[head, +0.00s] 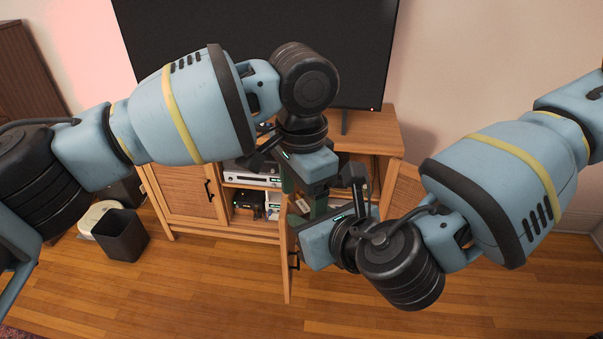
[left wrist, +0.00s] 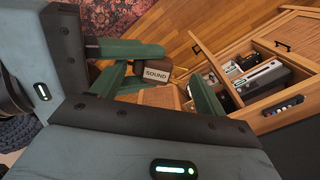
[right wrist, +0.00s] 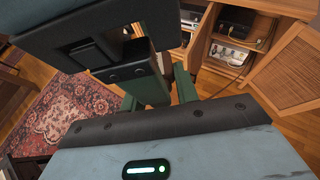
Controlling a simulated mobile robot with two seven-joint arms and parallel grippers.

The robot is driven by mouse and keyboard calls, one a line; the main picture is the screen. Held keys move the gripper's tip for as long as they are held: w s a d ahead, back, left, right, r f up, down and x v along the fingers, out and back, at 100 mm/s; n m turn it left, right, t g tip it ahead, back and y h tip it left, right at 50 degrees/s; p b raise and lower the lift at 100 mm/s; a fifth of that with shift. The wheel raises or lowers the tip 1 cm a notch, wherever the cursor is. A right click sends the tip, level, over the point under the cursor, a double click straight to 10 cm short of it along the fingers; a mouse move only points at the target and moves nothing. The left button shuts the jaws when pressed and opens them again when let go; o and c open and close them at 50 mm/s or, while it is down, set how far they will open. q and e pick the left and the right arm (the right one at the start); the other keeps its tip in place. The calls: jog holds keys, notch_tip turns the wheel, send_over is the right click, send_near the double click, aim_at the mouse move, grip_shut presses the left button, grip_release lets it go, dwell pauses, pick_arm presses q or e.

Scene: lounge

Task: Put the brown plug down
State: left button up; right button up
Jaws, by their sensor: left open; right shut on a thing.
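A brown block with a light SOUND label, which looks like the brown plug (left wrist: 154,74), shows in the left wrist view at the green fingers of my right gripper (left wrist: 150,66). The right gripper is shut on it.
A wooden TV cabinet (head: 180,190) stands behind the grippers with a door open. Its shelves hold devices and a white power strip (right wrist: 230,53). A dark bin (head: 120,235) stands at left. The wooden floor in front is largely clear; a patterned rug (right wrist: 70,115) lies on it.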

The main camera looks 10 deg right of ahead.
pick_arm(q)
jog(key=shift+f, duration=0.7)
jog(key=shift+c, duration=0.3)
jog(key=c, duration=0.5)
jog(key=shift+c, duration=0.9)
pick_arm(e)
jog(key=o, duration=1.1)
